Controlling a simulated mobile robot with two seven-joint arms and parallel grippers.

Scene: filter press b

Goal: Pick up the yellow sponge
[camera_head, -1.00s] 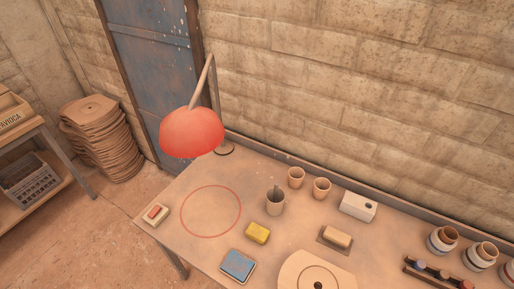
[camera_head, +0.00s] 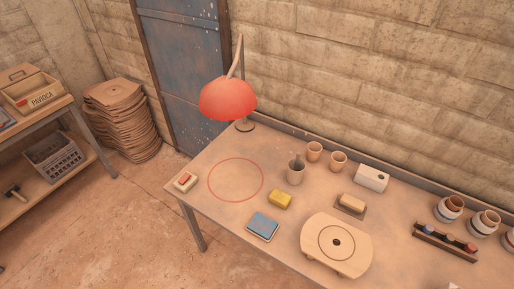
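The yellow sponge (camera_head: 280,199) is a small block lying flat on the worktable (camera_head: 218,223), near the middle of the view. It lies to the right of a red circle outline (camera_head: 236,180) on the tabletop. A blue flat pad (camera_head: 263,226) lies just in front of it, and a grey cup (camera_head: 296,171) with something standing in it is behind it. Nothing covers the sponge. Neither of my grippers shows in the view.
A red lamp (camera_head: 228,100) stands at the table's back left. A shelf (camera_head: 40,130) stands left, with open floor between.

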